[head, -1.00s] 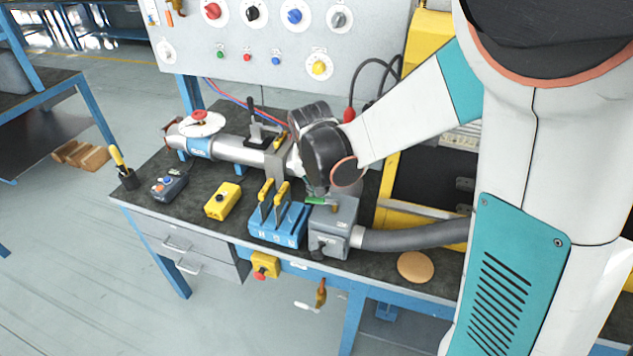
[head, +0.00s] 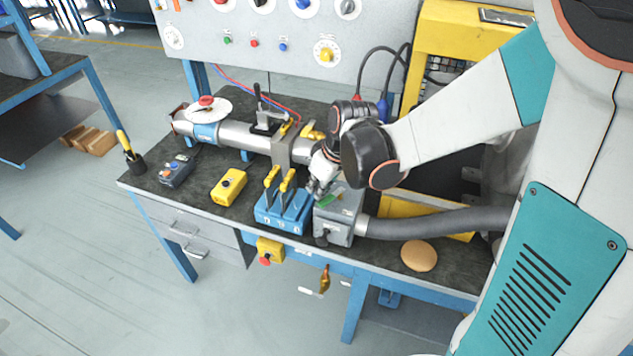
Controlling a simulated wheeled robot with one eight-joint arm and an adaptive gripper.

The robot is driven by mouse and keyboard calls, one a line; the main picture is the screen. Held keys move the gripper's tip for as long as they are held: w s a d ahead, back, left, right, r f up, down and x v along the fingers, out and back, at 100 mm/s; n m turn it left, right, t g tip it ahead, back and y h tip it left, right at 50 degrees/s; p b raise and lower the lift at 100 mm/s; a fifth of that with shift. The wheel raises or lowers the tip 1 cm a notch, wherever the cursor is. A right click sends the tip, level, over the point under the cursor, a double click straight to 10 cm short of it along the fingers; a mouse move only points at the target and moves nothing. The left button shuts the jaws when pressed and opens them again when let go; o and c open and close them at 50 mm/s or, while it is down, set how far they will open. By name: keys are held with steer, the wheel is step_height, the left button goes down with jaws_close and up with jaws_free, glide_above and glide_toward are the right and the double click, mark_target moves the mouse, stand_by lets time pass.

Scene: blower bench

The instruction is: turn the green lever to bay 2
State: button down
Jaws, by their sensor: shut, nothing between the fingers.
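The green lever (head: 330,199) shows as a short green bar at the top left of the grey box (head: 338,222), beside the blue block. My gripper (head: 316,191) is just left of and above the green lever, pointing down, and hides part of that area. It is shut with nothing in it. I cannot tell whether it touches the lever. The blue block (head: 284,216) has small white marks on its front, too small to read surely, and two upright yellow-handled levers (head: 271,177) and (head: 287,181). I cannot tell which bay the green lever points to.
A grey hose (head: 435,222) runs right from the grey box. A round tan disc (head: 418,256) lies at the front edge. A yellow button box (head: 229,185) and a grey control box (head: 175,170) stand left. A metal pipe (head: 237,148) lies behind.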

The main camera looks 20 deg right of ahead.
steer(key=shift+s+d+n+y, duration=0.1)
steer(key=shift+s+n+y, duration=0.3)
steer(key=shift+n, duration=0.6)
steer(key=shift+s, duration=0.1)
steer(key=shift+d, duration=0.15)
steer(key=shift+w+d, duration=0.4)
steer(key=shift+d, duration=0.2)
step_height(320, 180, up, 10)
steer(key=p, duration=0.3)
steer(key=shift+w+a+f, duration=0.2)
steer(key=shift+a+f, duration=0.05)
